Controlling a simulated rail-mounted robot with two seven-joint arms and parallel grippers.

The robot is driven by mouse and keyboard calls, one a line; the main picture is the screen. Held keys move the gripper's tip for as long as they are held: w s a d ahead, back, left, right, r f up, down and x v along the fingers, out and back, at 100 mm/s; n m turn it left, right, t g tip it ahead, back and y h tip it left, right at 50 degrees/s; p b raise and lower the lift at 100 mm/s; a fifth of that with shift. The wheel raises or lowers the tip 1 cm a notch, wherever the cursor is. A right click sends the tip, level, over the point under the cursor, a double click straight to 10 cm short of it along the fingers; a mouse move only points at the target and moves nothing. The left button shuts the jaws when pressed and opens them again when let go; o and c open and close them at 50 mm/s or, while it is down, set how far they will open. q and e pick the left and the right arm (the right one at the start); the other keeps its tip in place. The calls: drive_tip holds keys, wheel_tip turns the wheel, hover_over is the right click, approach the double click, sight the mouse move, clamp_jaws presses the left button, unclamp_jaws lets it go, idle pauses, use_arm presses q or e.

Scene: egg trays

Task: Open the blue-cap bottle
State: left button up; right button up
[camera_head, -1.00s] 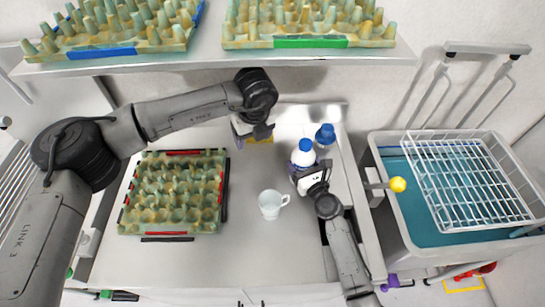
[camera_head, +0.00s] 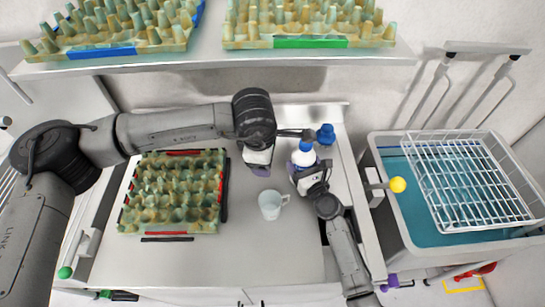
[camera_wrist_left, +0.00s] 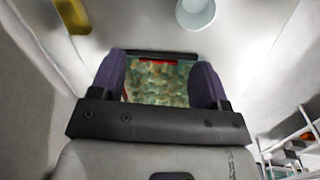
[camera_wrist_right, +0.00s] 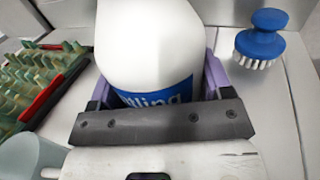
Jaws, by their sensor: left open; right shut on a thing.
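The blue-cap bottle (camera_head: 303,156) is white with a blue label and stands upright at the back right of the table. Its blue cap (camera_head: 306,145) is on top in the head view. My right gripper (camera_head: 297,176) is shut on the bottle's body; the right wrist view shows the white bottle (camera_wrist_right: 148,45) between its purple fingers. My left gripper (camera_head: 262,170) is open and empty, just left of the bottle and apart from it. Its two purple fingers (camera_wrist_left: 162,85) stand apart in the left wrist view.
A white mug (camera_head: 270,205) stands in front of the grippers. A blue brush (camera_head: 326,134) stands behind the bottle, right of it. An egg tray (camera_head: 130,225) lies on the left. A grey sink with a wire rack (camera_head: 470,225) is at right. A shelf (camera_head: 220,62) with egg trays hangs above.

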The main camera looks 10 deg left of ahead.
use_arm(q)
drive_tip(key=d+m, duration=0.1)
drive_tip(key=m, duration=0.5)
drive_tip(key=m+h, duration=0.1)
drive_tip(key=m, duration=1.7)
hover_over(304, 144)
drive_tip(key=shift+s+a+r, duration=0.15)
drive_tip(key=shift+s+a, duration=0.05)
drive_tip(key=shift+s, duration=0.2)
drive_tip(key=x, duration=0.3)
drive_tip(key=shift+w, duration=0.1)
drive_tip(key=shift+x, duration=1)
drive_tip(key=shift+c, duration=0.3)
